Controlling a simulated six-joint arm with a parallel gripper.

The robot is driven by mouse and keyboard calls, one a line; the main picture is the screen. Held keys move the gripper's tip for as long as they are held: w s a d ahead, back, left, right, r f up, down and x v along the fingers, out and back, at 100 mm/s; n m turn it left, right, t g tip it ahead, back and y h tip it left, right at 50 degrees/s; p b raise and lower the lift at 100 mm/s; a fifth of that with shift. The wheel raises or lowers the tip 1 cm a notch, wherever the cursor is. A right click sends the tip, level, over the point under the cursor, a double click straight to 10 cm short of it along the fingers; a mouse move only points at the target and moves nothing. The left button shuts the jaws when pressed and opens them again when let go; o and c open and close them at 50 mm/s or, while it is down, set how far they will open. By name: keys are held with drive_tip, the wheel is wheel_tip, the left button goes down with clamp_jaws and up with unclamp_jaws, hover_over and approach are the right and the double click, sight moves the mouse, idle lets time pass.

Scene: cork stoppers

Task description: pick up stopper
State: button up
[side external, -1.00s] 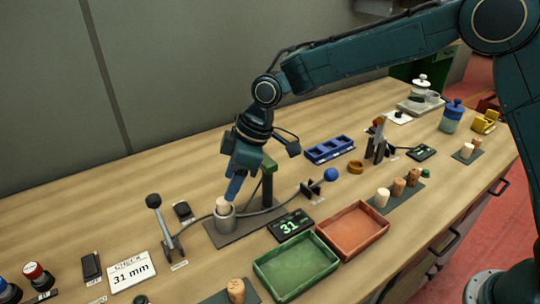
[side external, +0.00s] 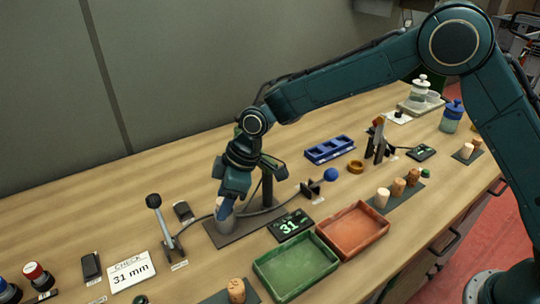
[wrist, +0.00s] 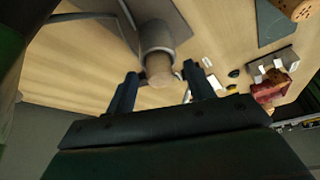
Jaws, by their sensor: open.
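A pale cork stopper (wrist: 158,70) stands in a grey metal cup (wrist: 157,38) on the dark plate (side external: 236,233). In the side view the cup (side external: 224,219) shows, but the stopper is largely hidden by my gripper (side external: 227,201). My gripper is open and points down at the cup. In the wrist view its two fingers (wrist: 160,80) lie on either side of the stopper's end. I cannot tell whether either finger touches it.
A post stands behind the cup. A display reading 31 (side external: 291,225), a green tray (side external: 296,266) and an orange tray (side external: 353,230) are to the right. A lever (side external: 163,225) and a CHECK 31 mm card (side external: 130,270) are at left. More stoppers stand on dark mats.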

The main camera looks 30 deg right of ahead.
idle(0.4)
drive_tip(key=c, duration=1)
drive_tip(key=shift+r, duration=0.1)
wheel_tip(320, 180, up, 20)
drive_tip(key=shift+f, duration=0.1)
idle(0.7)
